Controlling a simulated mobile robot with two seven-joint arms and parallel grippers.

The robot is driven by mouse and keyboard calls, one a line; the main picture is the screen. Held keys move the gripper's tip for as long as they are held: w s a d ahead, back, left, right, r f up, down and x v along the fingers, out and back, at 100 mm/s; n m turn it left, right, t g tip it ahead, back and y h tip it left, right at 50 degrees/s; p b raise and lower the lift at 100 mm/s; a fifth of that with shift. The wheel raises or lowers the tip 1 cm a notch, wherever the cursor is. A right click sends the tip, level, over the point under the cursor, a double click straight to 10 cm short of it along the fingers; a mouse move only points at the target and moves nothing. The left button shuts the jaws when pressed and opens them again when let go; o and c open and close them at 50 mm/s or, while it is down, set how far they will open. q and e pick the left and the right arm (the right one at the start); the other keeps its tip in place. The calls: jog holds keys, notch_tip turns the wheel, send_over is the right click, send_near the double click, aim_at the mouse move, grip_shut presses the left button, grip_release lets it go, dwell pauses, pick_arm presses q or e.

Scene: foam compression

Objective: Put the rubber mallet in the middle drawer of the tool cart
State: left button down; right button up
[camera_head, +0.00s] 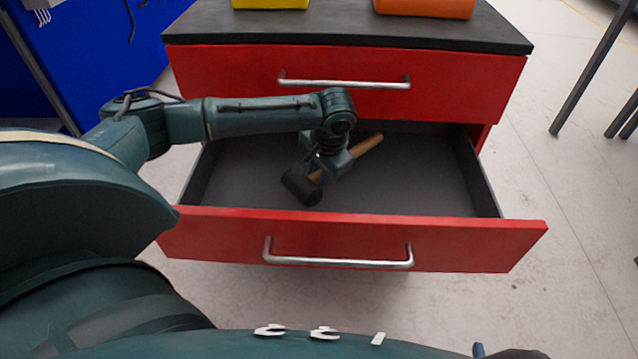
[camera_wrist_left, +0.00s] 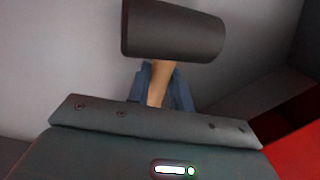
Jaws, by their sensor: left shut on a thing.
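The rubber mallet (camera_head: 302,187) has a black head and a light wooden handle (camera_head: 367,145). My left gripper (camera_head: 317,172) is shut on the mallet's handle near the head, inside the open drawer space. In the left wrist view the black mallet head (camera_wrist_left: 173,31) is just beyond my blue-grey fingers (camera_wrist_left: 165,86), which are around the handle. I cannot tell whether the mallet touches the drawer floor. The open drawer (camera_head: 430,185) of the red tool cart (camera_head: 450,80) has a dark grey interior and a red front. My right gripper is out of view.
A closed drawer with a metal handle (camera_head: 343,82) is above the open one. A yellow bin (camera_head: 270,3) and an orange bin (camera_head: 425,8) stand on the black cart top (camera_head: 330,28). A blue panel (camera_head: 90,50) is at the left.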

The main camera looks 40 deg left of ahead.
pick_arm(q)
jog(key=shift+f, duration=0.3)
notch_tip(320, 180, down, 3)
jog(key=shift+r+b, duration=0.1)
jog(key=shift+b, duration=0.65)
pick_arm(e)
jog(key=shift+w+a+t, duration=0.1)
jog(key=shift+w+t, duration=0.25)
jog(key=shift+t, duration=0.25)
pick_arm(q)
jog(key=c, duration=1.3)
grip_release()
jog(key=shift+o, duration=0.2)
jog(key=p+v, duration=0.4)
jog(key=v, duration=0.8)
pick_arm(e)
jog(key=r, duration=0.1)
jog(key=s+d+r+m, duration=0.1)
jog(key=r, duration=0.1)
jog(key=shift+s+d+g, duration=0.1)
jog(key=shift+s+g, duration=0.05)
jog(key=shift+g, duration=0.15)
